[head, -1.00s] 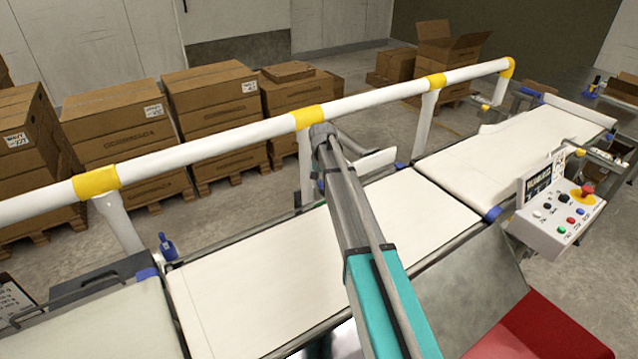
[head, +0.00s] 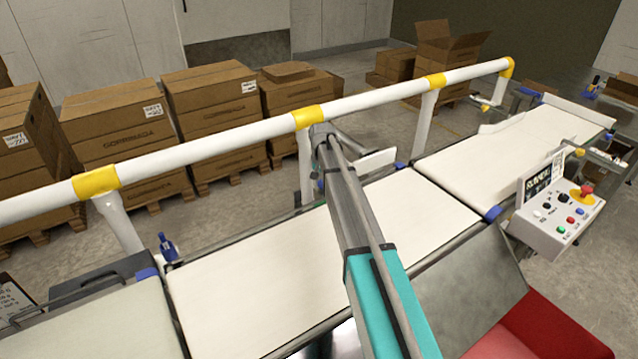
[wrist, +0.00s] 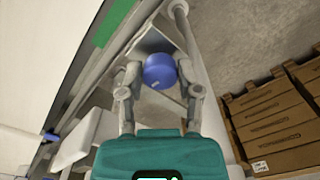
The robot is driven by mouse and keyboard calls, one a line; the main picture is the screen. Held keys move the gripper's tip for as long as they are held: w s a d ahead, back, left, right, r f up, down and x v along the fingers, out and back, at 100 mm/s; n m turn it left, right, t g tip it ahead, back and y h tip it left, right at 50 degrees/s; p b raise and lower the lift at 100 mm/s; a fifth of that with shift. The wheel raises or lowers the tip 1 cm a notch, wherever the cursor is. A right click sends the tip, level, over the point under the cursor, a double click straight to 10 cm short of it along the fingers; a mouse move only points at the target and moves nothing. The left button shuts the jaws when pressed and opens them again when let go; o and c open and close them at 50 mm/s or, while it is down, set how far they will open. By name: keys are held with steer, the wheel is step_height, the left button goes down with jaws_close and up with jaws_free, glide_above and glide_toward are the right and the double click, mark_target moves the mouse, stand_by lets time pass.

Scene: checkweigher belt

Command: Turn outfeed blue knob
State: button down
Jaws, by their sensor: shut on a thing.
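A round blue knob (wrist: 160,70) sits between the two fingers of my gripper (wrist: 160,78) in the wrist view. The fingers are closed on its left and right sides. A small pale mark shows on the knob's near face. In the head view my own arm reaches out over the belt toward the white guard rail and hides most of my gripper and the held knob.
A white rail with yellow bands (head: 210,148) runs along the far side of the white belt (head: 260,270). Boxes on pallets (head: 125,140) stand behind it. A control panel (head: 558,215) with a red button is at the right. A blue-handled part (head: 168,247) stands at the left.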

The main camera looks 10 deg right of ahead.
steer(key=shift+w+d, duration=0.2)
steer(key=shift+c, duration=2)
jaws_free()
steer(key=shift+o, duration=0.5)
steer(key=shift+s, duration=0.1)
steer(key=shift+a, duration=0.1)
